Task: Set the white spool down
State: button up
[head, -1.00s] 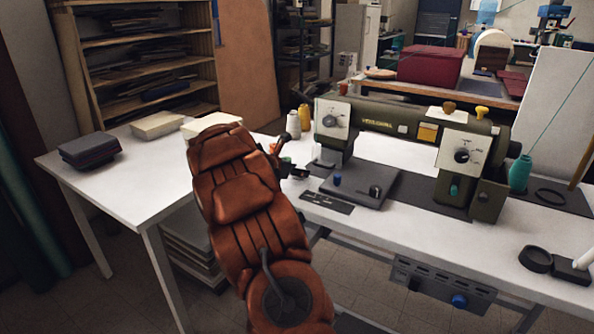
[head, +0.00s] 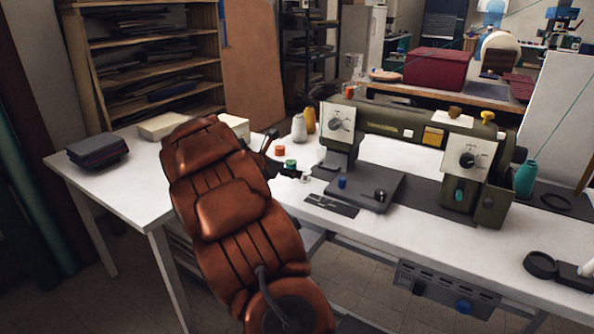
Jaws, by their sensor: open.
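A small white spool (head: 305,178) stands on the white table at the tip of my gripper, left of the sewing machine's dark bed. My gripper (head: 295,174) is small and dark in the head view, partly hidden by my brown arm. It is open, right beside the white spool; I cannot tell whether they touch. A green spool (head: 291,165) is just behind the gripper, and a red one (head: 279,150) is farther back. A larger whitish cone (head: 299,128) of thread stands behind them.
An olive sewing machine (head: 400,128) stands to the right, with a blue spool (head: 342,182) on its dark bed. A yellow cone (head: 310,120) is behind the whitish one. Folded dark cloth (head: 97,152) lies on the left table, which has free room.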

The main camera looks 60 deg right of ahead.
jog(key=shift+v, duration=2.2)
jog(key=shift+s+a, duration=0.1)
jog(key=shift+a, duration=0.1)
jog(key=s+a+f+m+y, duration=0.2)
jog(key=s+a+m+y, duration=0.2)
jog(key=s+a, duration=0.5)
jog(key=s+a+f+m+y, duration=0.3)
jog(key=s+a+m, duration=0.3)
jog(key=a, duration=1.5)
jog(key=s+a+f+m+y, duration=0.2)
jog(key=s+a+m+y, duration=0.3)
jog(key=s+a, duration=0.7)
jog(key=a+m, duration=0.1)
jog(key=a, duration=0.3)
jog(key=shift+f+g, duration=0.3)
jog(key=shift+g, duration=0.1)
